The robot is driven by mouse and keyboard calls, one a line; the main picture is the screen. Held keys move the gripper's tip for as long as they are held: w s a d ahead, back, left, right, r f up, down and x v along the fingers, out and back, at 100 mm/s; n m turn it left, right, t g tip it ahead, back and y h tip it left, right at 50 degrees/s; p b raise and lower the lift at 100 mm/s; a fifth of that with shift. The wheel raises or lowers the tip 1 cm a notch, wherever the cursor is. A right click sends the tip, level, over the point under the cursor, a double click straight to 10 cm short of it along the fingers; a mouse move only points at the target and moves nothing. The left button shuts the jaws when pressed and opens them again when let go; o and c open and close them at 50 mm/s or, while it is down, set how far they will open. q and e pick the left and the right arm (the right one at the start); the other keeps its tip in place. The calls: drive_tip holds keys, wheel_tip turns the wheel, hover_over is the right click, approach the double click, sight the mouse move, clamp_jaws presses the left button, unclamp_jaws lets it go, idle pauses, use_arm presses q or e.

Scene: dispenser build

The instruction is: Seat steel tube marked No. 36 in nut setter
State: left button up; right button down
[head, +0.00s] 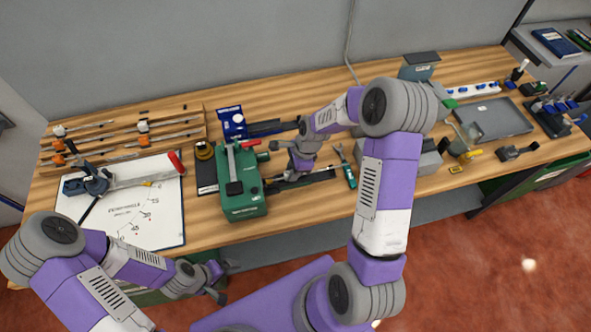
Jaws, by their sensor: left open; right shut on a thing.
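My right gripper (286,164) is over the middle of the bench, just right of a green box-shaped tool (240,203) with a dark bar along its top. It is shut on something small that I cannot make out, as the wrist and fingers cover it. My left gripper (222,282) is open and empty, low in front of the bench's front edge. I cannot read a No. 36 mark on any tube, and I cannot tell which tool is the nut setter.
A white drawing sheet (125,222) with a red-handled tool (176,163) lies at the left, below wooden racks (190,119). A blue box (231,122) stands behind the green tool. A grey tray (498,118) lies at the right. Bare wood shows at the front (300,212).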

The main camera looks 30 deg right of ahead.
sight(288, 173)
drive_tip(key=shift+w+a, duration=0.15)
drive_tip(key=shift+a, duration=0.5)
drive_tip(key=shift+a, duration=0.1)
drive_tip(key=c, duration=0.6)
unclamp_jaws()
drive_tip(key=shift+r, duration=0.1)
drive_tip(key=shift+r+p, duration=2.85)
drive_tip(key=shift+r, duration=0.6)
drive_tip(key=shift+f, duration=0.1)
